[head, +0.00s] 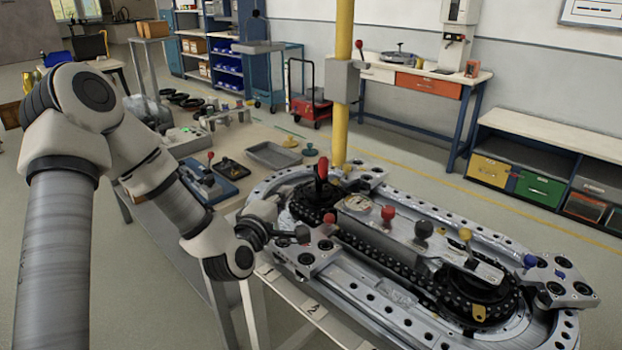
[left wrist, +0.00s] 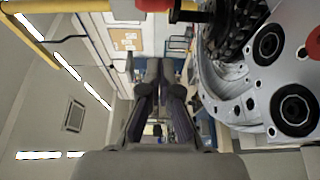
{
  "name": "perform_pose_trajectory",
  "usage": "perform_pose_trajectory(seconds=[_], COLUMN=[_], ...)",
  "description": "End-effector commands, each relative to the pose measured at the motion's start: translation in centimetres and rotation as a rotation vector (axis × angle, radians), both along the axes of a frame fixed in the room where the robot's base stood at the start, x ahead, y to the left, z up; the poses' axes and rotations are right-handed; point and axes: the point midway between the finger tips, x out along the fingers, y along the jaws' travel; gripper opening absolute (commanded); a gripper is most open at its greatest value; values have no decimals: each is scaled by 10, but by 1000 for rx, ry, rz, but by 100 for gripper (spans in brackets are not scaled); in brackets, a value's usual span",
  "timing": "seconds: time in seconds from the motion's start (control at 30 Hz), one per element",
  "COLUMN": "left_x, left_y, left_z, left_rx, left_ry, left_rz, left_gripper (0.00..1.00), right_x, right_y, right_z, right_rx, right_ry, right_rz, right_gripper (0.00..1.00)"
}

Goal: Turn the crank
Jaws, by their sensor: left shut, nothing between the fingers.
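A red upright handle (head: 321,168) stands on a black toothed hub (head: 312,203) at the left end of the oval ring track (head: 365,290); it looks like the crank. My left gripper (head: 301,234) is shut and empty. It is at the track's near left edge, in front of the hub and apart from the red handle. In the left wrist view its fingers (left wrist: 164,98) lie together with nothing between them. The track's edge (left wrist: 240,100) fills the right of that view, with a red part (left wrist: 154,4) cut off at the top. My right gripper is not in view.
Red (head: 388,212), black (head: 424,229) and yellow (head: 465,234) knobs stand along the track's middle. A yellow post (head: 343,100) rises behind the track. A bench with a grey tray (head: 273,155) lies behind left. Open floor lies to the right.

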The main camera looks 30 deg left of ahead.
Motion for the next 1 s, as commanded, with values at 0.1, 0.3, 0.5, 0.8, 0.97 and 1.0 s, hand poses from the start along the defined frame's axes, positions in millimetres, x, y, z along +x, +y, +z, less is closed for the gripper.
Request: perform_pose_trajectory(seconds=[0.1, 0.3, 0.5, 0.8, 0.97, 1.0], left_x=[26, 68, 90, 94, 94, 95], left_y=[5, 7, -9, -11, -11, -11], left_z=[2, 2, 1, 0, 0, -1], left_rx=[6, 8, 4, 1, 1, 1], left_ry=[0, 1, 1, 0, 0, 0], left_rz=[0, -3, -1, 0, 2, 4], left_gripper=[0, 0, 0, 0, 0, 0], right_x=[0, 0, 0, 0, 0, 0], right_y=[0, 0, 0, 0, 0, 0], right_z=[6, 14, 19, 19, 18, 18], right_rx=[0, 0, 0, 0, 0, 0], right_ry=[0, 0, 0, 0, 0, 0], right_rz=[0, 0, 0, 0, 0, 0], right_gripper=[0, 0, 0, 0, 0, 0])
